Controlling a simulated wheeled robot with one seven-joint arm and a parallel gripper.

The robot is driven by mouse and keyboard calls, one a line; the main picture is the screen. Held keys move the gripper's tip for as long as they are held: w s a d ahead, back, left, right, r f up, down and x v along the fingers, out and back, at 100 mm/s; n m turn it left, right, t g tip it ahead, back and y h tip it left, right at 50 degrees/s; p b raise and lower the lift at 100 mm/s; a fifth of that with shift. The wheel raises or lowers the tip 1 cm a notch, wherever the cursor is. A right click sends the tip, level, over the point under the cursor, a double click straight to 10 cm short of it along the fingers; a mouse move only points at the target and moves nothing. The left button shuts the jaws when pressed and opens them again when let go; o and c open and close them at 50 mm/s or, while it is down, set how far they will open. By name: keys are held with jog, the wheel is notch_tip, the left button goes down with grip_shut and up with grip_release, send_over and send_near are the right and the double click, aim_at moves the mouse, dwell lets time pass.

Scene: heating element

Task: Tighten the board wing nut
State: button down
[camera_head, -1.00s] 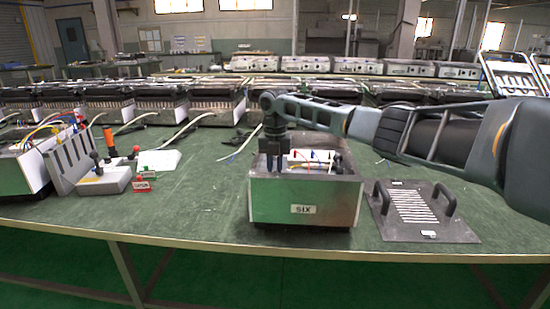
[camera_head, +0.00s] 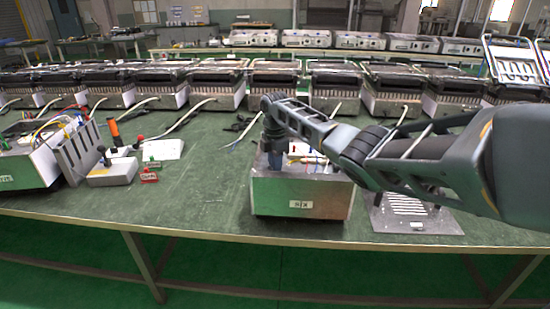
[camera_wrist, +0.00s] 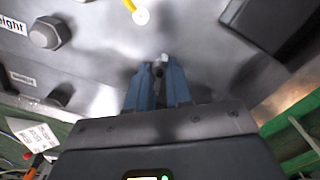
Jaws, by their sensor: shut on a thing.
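A metal box (camera_head: 300,196) with a "SIX" label stands near the table's front edge, open on top with coloured wires inside. My gripper (camera_head: 276,163) points down into its left part. In the wrist view, my gripper's two blue-grey fingers (camera_wrist: 158,82) are shut on a small silver piece, apparently the wing nut (camera_wrist: 159,64), over a shiny metal board (camera_wrist: 100,70). The fingers hide most of the nut, so its turn and seating cannot be told. A hex bolt head (camera_wrist: 48,33) sits at the upper left of the board, and a yellow wire end (camera_wrist: 139,14) is above.
On the left are a grey fixture (camera_head: 112,172), an orange-handled tool (camera_head: 115,132) and another wired box (camera_head: 28,165). A row of heaters (camera_head: 215,85) stands behind.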

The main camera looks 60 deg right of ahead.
jog(key=m+p, duration=0.3)
jog(key=m, duration=0.2)
jog(key=shift+r+m, duration=0.1)
jog(key=shift+m, duration=0.2)
jog(key=m+p, duration=0.1)
jog(key=m, duration=0.4)
jog(key=shift+p, duration=0.35)
jog(key=m+p, duration=0.1)
jog(key=m, duration=0.5)
jog(key=shift+m, duration=0.4)
jog(key=m, duration=0.5)
jog(key=shift+s, duration=0.1)
jog(key=shift+m, duration=0.3)
jog(key=c, duration=1)
grip_release()
jog(key=shift+c, duration=0.2)
jog(key=shift+r+p, duration=0.3)
jog(key=shift+r, duration=3.5)
